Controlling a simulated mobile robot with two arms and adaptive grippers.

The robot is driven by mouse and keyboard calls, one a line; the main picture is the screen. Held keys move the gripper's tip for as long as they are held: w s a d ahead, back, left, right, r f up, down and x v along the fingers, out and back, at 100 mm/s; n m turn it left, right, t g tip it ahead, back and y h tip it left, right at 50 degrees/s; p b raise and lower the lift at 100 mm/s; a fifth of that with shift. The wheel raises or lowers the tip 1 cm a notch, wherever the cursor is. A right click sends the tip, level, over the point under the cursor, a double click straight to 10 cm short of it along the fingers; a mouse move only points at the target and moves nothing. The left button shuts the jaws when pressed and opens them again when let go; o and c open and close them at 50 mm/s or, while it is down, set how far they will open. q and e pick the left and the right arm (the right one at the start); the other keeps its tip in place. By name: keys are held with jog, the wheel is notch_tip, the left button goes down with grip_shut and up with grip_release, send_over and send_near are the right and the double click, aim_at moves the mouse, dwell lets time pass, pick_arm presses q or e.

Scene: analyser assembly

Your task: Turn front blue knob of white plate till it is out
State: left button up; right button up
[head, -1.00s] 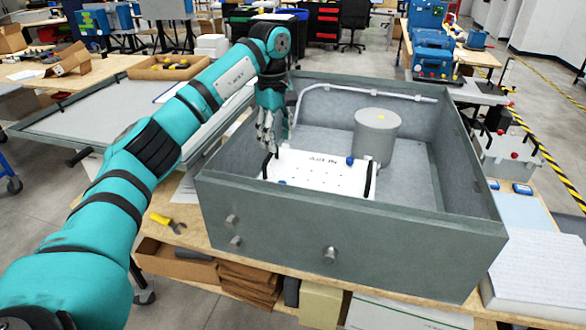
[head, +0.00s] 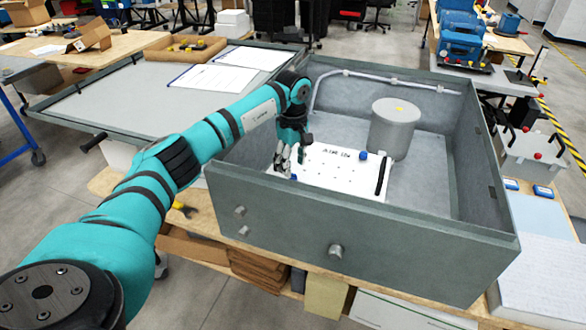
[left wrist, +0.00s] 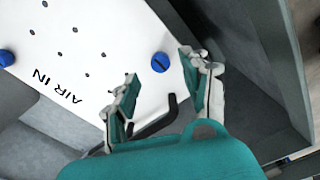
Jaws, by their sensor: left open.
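The white plate (head: 330,172), marked AIR IN, lies inside the grey box; it also fills the upper left of the left wrist view (left wrist: 85,50). The front blue knob (head: 293,178) is mostly hidden by my left gripper (head: 282,168) in the head view. In the left wrist view this slotted knob (left wrist: 160,62) shows beyond and between the two fingertips of my open left gripper (left wrist: 160,88), with no contact visible. Another blue knob (head: 363,155) sits at the plate's back right. My right gripper is not in view.
The grey box wall (head: 360,225) stands in front of the plate. A grey cylinder (head: 394,128) stands behind it on the right. A black handle (head: 380,174) is at the plate's right edge; another (left wrist: 155,118) is near my left fingers.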

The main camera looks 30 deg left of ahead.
aim_at(293, 175)
pick_arm(q)
notch_tip(293, 175, down, 4)
jog(key=shift+r+p, duration=0.25)
jog(key=shift+p, duration=0.15)
jog(key=shift+f, duration=0.35)
grip_shut()
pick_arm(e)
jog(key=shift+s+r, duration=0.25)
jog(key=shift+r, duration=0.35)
